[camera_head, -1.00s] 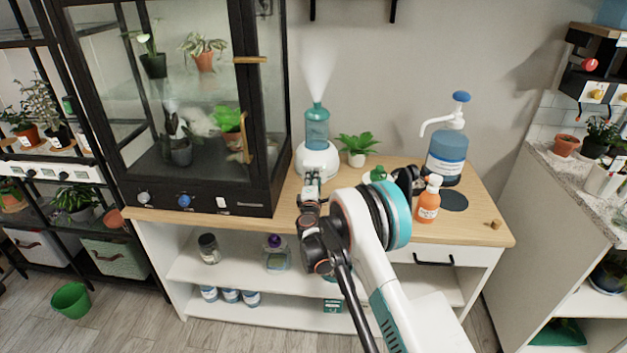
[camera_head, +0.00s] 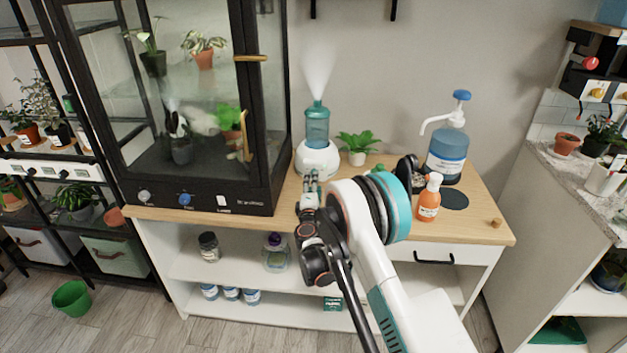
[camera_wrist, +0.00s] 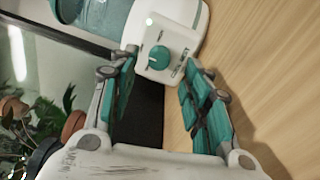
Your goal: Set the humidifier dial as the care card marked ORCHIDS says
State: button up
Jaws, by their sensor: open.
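The humidifier (camera_head: 318,158) stands on the wooden cabinet top, a white base with a teal water tank (camera_head: 317,126), and mist rises from it. In the wrist view its green dial (camera_wrist: 159,57) sits on the white front panel (camera_wrist: 183,13), with a pale pointer line and small marks around it too blurred to read. My gripper (camera_wrist: 155,95) is open and empty, its teal-padded fingers on either side of the view below the dial and apart from it. In the head view my gripper (camera_head: 310,185) is just in front of the humidifier. I cannot make out a card marked ORCHIDS.
A black-framed glass cabinet (camera_head: 245,196) stands close on the left. A potted plant (camera_head: 357,146), an orange bottle (camera_head: 429,198) and a large blue pump bottle (camera_head: 446,150) stand to the right. The wooden top (camera_head: 480,222) is bare near its right front.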

jog(key=s, duration=0.7)
jog(key=shift+s+f, duration=0.15)
jog(key=shift+s, duration=0.2)
jog(key=d+r+m+g+h, duration=0.25)
jog(key=d+r+m, duration=0.35)
jog(key=d+r, duration=0.6)
jog(key=s+d+r+m+g+h, duration=0.25)
jog(key=s+d+r+m, duration=0.25)
jog(key=s+d+r, duration=0.55)
jog(key=s+d+r+m+g+y, duration=0.1)
jog(key=s+d+m+g, duration=0.15)
jog(key=s, duration=0.65)
jog(key=s+d+r+m+g+y, duration=0.1)
jog(key=s+d+r+m+g, duration=0.15)
jog(key=s, duration=0.55)
jog(key=s+f+m+y, duration=0.1)
jog(key=s+f+m, duration=0.1)
jog(key=s, duration=0.7)
jog(key=s+f+m+g+y, duration=0.1)
jog(key=s+f, duration=0.1)
jog(key=s, duration=0.6)
jog(key=shift+s+a+f+m+y, duration=0.3)
jog(key=shift+s+a+f+m, duration=0.05)
jog(key=shift+f+m, duration=0.05)
